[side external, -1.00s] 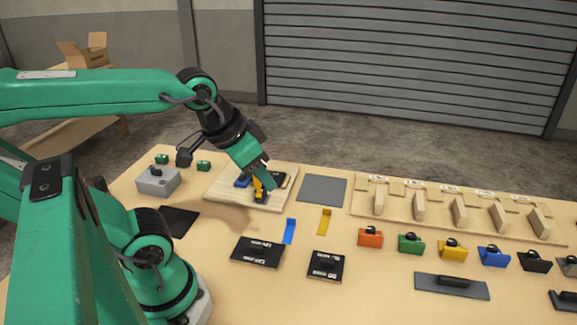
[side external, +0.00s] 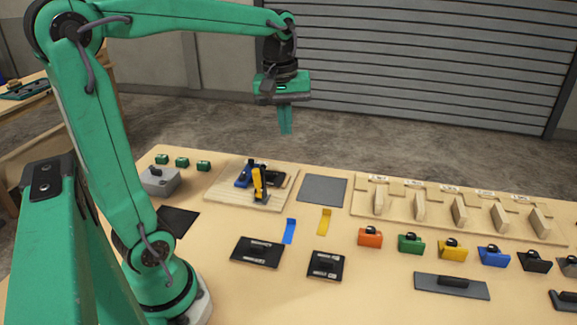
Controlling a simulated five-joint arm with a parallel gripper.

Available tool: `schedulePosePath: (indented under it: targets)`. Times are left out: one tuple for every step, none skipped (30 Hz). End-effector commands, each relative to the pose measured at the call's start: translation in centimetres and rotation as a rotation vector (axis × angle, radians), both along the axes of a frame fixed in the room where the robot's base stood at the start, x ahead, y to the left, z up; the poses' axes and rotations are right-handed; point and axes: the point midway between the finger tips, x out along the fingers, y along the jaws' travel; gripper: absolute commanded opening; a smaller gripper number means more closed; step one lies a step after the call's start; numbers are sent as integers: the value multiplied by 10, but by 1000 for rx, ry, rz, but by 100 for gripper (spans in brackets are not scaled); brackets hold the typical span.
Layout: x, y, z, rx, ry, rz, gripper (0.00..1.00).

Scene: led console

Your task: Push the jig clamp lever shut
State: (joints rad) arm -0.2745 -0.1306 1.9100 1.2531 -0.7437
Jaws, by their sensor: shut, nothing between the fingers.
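The jig is a pale wooden board (side external: 228,195) at the back left of the table. A yellow lever-like part (side external: 259,182) stands on it, with a blue part (side external: 243,177) behind to its left and a dark block (side external: 274,178) to its right. Which of these is the clamp lever, and its exact angle, I cannot tell for sure. My gripper (side external: 286,131) points straight down, shut and empty. It hangs high above the table, above and a little right of the jig in the picture, touching nothing.
A grey box (side external: 159,182) with a black knob and several small green blocks (side external: 182,162) stand left of the jig. A grey mat (side external: 322,190) lies right of it. Black plates (side external: 257,251), coloured blocks (side external: 411,244) and a slotted wooden rack (side external: 488,226) fill the front and right.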

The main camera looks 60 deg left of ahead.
Motion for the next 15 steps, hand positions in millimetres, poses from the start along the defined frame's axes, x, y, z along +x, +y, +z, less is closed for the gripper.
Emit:
schedulePosePath:
  targets:
    - [8,10,-2,-11,25,63,0]
    - [11,15,-3,-18,37,101,0]
    - [16,21,-4,-26,55,151,0]
    - [19,26,-5,-31,67,189,0]
    - [23,32,-6,-36,80,227,0]
    - [27,38,-7,-44,97,276,0]
    - [30,44,-9,-48,111,314,0]
    - [33,49,-11,-53,125,351,0]
    - [37,56,-13,-59,142,401,0]
    - [40,62,-15,-62,156,440,0]
    - [43,68,-17,-66,167,477,0]
    - [46,75,-20,-71,187,527,0]
    - [49,81,-22,-74,199,564,0]
    - [51,87,-25,-77,214,602,0]
    - [54,94,-28,-81,232,652,0]
